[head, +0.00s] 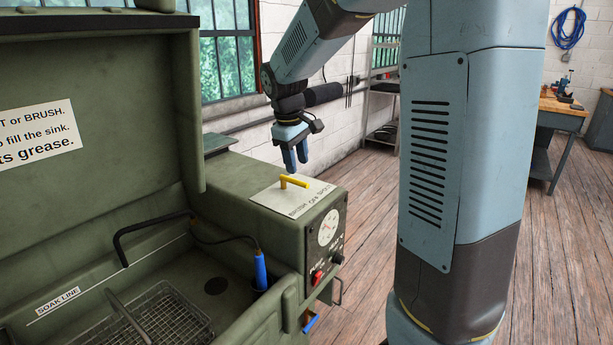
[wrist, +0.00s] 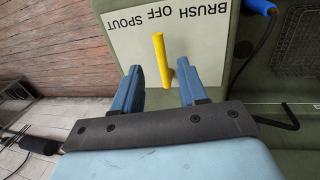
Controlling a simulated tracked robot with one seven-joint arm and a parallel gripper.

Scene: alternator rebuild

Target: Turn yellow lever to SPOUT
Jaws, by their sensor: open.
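The yellow lever (head: 295,182) sits on a white label plate (head: 268,199) on top of the green parts washer's control box. In the wrist view the lever (wrist: 161,58) points toward the printed words BRUSH, OFF and SPOUT, which appear upside down. Its free end lies toward the gap between OFF and SPOUT; I cannot tell its exact setting. My gripper (head: 295,160) is open and points down just above the lever. In the wrist view the lever's near end shows between the blue fingers (wrist: 158,73), closer to the right one. I see no clear contact.
The washer's raised lid (head: 100,180) stands to the left. A blue-handled brush (head: 261,271) and wire basket (head: 160,315) are in the sink. A dial (head: 328,228) and red switch (head: 316,278) are on the box front. The floor beyond is clear.

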